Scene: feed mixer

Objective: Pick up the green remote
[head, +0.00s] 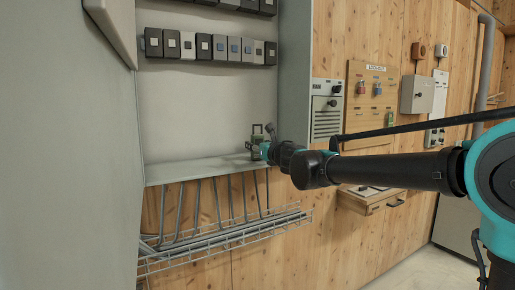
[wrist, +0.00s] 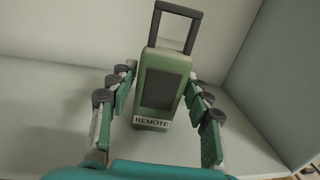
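The green remote (wrist: 160,88) stands upright on a grey shelf (wrist: 60,120) in the wrist view. It has a dark front panel, a dark loop handle on top and a white label reading REMOTE. My gripper (wrist: 160,98) is open, with one finger on each side of the remote and gaps showing between the fingers and its sides. In the head view my gripper (head: 258,147) is at the right end of the shelf (head: 205,168), around the small remote (head: 257,134), which is partly hidden.
Rows of switch modules (head: 205,46) are on the cabinet's back wall above. The cabinet's side wall (head: 296,70) stands close to the right of the remote. A wire rack with rods (head: 220,238) hangs below. The shelf left of the remote is clear.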

